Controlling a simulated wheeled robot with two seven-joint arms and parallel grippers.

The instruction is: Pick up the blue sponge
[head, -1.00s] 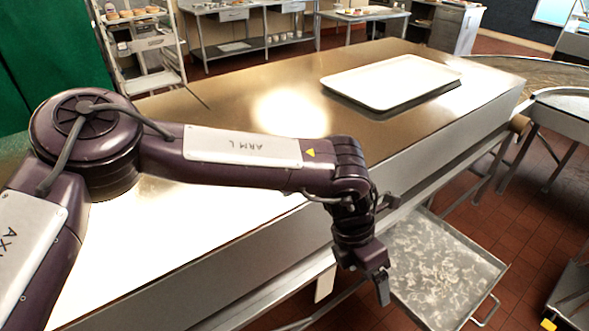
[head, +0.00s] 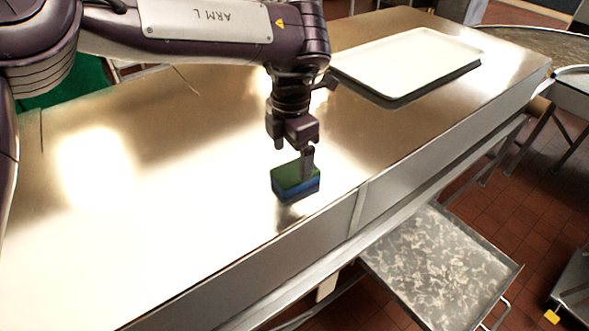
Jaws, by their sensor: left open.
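The blue sponge (head: 297,188) has a green top and a blue lower part. It lies on the shiny metal table (head: 190,240) close to its front edge. My left gripper (head: 301,168) points down at the sponge from above. A finger reaches down to the sponge's top and right part in the picture. The gripper is open, and the other finger is not clearly seen. I cannot tell whether the finger touches the sponge. My right gripper is not in view.
A white tray (head: 410,58) lies on the table at the back right. A grey mottled tray (head: 440,262) sticks out below the table's front edge. The table's left part is clear. A tiled floor shows on the right.

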